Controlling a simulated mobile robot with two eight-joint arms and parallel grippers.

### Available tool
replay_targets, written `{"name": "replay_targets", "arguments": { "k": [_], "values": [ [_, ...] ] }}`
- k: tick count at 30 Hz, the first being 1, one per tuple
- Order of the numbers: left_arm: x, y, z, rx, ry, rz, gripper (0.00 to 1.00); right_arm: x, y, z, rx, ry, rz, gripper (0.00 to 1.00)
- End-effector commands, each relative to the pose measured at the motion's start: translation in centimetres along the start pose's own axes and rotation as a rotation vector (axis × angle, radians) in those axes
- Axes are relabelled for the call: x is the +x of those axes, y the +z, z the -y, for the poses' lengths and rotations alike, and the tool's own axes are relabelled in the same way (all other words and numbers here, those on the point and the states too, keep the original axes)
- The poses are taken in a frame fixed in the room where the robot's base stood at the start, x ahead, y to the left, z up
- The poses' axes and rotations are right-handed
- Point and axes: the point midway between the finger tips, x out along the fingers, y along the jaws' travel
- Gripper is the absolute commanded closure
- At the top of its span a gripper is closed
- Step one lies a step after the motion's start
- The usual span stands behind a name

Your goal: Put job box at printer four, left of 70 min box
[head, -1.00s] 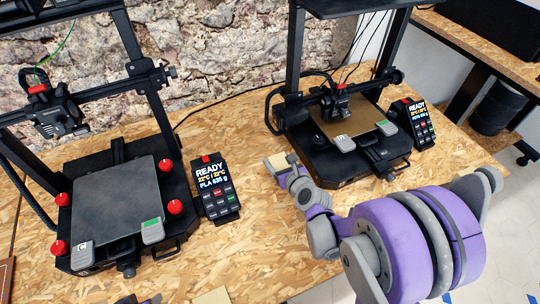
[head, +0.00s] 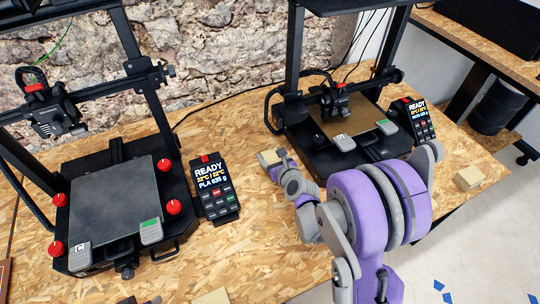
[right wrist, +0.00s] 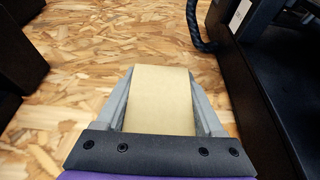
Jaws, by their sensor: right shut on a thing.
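My right gripper (head: 275,165) is shut on a small tan box (head: 268,157), held left of the right printer's front corner. In the right wrist view the box (right wrist: 160,100) sits between the two grey fingers, over the wooden bench; no label shows on it. Another tan box (head: 468,177) stands on the bench at the right, beyond my right arm; its label cannot be read. A third tan box (head: 212,296) is cut off at the bottom edge. Small dark and purple parts of mine show at the bottom edge; the left jaws cannot be made out.
The left printer (head: 110,200) has red knobs and a tag "C". The right printer (head: 340,140) has a brown plate. Keypads reading READY stand right of each: the left keypad (head: 215,188) and the right keypad (head: 413,120).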

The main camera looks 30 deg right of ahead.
Motion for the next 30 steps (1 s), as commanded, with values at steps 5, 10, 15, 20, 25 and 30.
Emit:
{"name": "replay_targets", "arguments": {
  "k": [5, 10, 15, 20, 25, 30],
  "values": [
    [0.2, 0.1, 0.0, 0.000, 0.000, 0.001, 0.50, 0.1, -0.1, 0.0, 0.000, 0.000, 0.000, 0.09],
    [0.2, 0.1, 0.0, 0.000, 0.000, 0.001, 0.50, 0.1, -0.1, 0.0, 0.000, 0.000, 0.000, 0.00],
    [0.0, 0.0, 0.0, 0.000, 0.000, 0.000, 0.50, 0.0, 0.1, 0.0, 0.000, 0.000, 0.000, 0.00],
    [-0.3, -0.2, 0.0, 0.000, 0.000, -0.001, 0.50, -1.7, 0.2, 0.1, 0.000, -0.002, 0.000, 0.00],
    [-0.6, -0.3, 0.0, 0.000, 0.000, -0.002, 0.50, -5.5, 0.2, 0.1, 0.002, -0.002, 0.000, 0.00],
    [-0.9, -0.5, 0.0, 0.000, 0.000, -0.003, 0.50, -9.1, 0.2, 0.1, 0.001, -0.002, 0.000, 0.00]
  ]
}}
